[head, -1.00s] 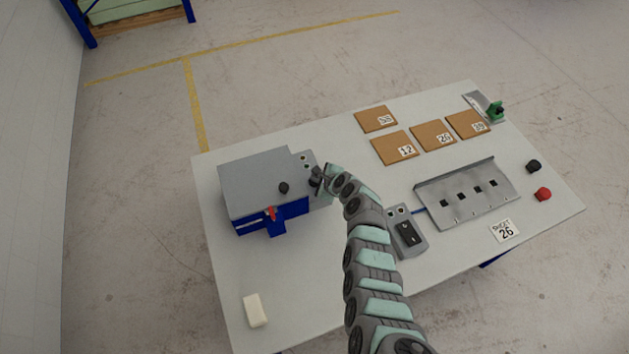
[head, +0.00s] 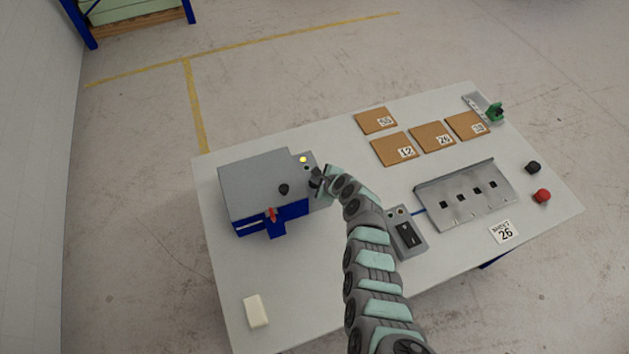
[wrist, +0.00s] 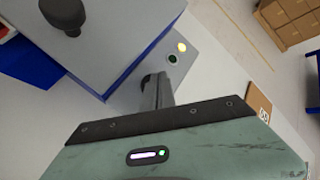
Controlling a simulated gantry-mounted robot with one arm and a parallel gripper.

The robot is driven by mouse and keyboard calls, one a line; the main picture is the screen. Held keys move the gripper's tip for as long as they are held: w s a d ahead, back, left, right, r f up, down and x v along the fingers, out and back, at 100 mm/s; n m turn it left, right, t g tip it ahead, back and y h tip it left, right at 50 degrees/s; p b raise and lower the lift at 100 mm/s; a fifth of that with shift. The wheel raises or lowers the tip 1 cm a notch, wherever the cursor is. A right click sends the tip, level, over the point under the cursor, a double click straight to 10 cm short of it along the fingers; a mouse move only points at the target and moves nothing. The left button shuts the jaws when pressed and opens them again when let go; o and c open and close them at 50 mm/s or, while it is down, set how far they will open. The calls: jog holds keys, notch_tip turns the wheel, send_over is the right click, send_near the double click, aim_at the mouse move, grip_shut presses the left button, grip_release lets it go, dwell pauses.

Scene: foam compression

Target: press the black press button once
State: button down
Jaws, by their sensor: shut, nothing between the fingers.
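The grey press (head: 255,180) with its blue front stands at the left of the table; it also shows in the wrist view (wrist: 120,25). Its grey control panel (wrist: 192,66) is on its right side. A yellow lamp (head: 303,159) on the panel is lit, also in the wrist view (wrist: 182,46), with a dark green-centred round fitting (wrist: 172,59) beside it. My gripper (head: 316,183) is shut and empty, its fingers (wrist: 157,92) down at the panel's near part. A dark rounded shape shows at the fingertips; I cannot tell finger from black button there, or whether they touch.
A black knob (head: 284,189) stands on top of the press and a red handle (head: 271,214) at its front. A second control box (head: 408,235) lies close right of my arm. A slotted metal fixture (head: 468,195) and brown squares (head: 394,149) are farther right.

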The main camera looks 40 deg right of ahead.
jog(key=shift+r+p, duration=0.3)
jog(key=shift+r, duration=0.2)
notch_tip(320, 180, up, 5)
jog(key=p, duration=0.5)
jog(key=shift+r, duration=0.1)
dwell(0.6)
